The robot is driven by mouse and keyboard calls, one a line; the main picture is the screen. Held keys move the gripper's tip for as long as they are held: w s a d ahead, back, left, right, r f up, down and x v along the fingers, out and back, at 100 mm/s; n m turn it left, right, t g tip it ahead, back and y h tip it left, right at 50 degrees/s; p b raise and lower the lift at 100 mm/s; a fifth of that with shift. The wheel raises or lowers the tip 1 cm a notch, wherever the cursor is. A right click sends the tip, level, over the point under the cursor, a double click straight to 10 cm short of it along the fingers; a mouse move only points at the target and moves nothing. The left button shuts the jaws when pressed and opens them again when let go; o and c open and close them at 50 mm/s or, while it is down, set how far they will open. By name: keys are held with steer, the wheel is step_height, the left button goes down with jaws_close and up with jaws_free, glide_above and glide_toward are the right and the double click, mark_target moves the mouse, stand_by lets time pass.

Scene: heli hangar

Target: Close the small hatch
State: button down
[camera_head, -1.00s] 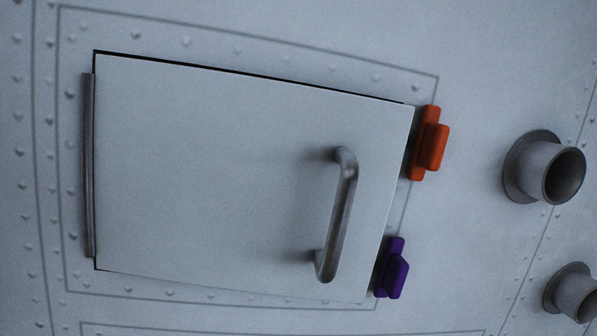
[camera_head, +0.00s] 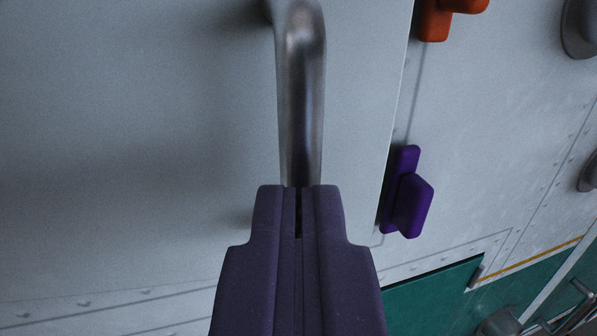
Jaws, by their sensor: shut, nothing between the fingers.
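The small hatch (camera_head: 130,120) is a pale grey panel filling the left and middle of the view. Its right edge stands slightly out from the wall, with the hinge side out of view. A grey metal bar handle (camera_head: 301,90) runs up and down near that edge. An orange latch (camera_head: 435,18) and a purple latch (camera_head: 407,195) sit on the wall just right of the edge. My gripper (camera_head: 299,190) is shut and empty, in front of the handle's lower part and hiding it. I cannot tell whether it touches the handle.
Grey pipe stubs (camera_head: 580,28) stick out of the wall at the right edge. A green panel (camera_head: 430,300) with a hinge lies below right, and metal fittings (camera_head: 560,318) show in the bottom right corner.

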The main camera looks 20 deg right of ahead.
steer(key=shift+w, duration=0.2)
steer(key=shift+x, duration=1.2)
steer(key=shift+d, duration=0.15)
